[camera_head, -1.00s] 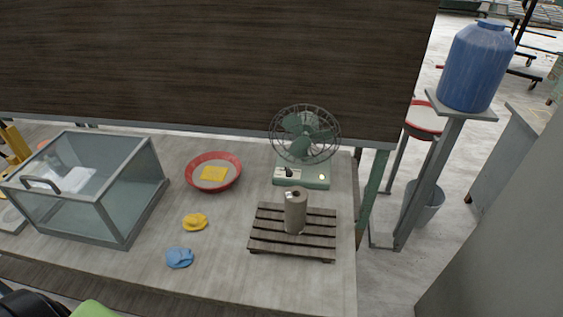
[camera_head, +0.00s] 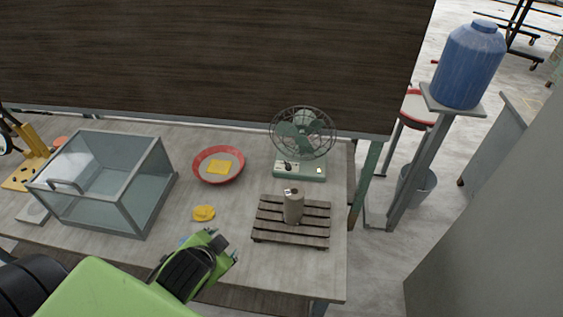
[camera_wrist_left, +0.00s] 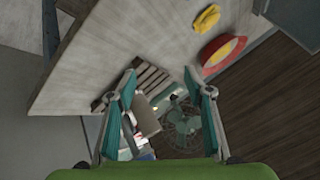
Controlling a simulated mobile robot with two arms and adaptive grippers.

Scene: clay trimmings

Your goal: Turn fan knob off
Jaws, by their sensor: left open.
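The green desk fan (camera_head: 303,135) stands at the back right of the table, its wire cage facing me. Its pale green base (camera_head: 308,172) has a light front panel with a small dark knob (camera_head: 289,168) at the left; the knob's setting is too small to read. My left gripper (camera_head: 228,248) is over the table's front edge, left of and nearer than the fan, touching nothing. In the left wrist view my open gripper (camera_wrist_left: 160,88) has the fan (camera_wrist_left: 181,121) beyond and between its fingers; the knob cannot be made out there. My right gripper is not in view.
A wooden slat rack (camera_head: 265,232) with a grey-brown cylinder (camera_head: 293,206) stands in front of the fan. A red dish (camera_head: 236,172), yellow clay (camera_head: 204,213) and a glass box (camera_head: 143,197) are to the left. A dark board (camera_head: 200,60) rises behind.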

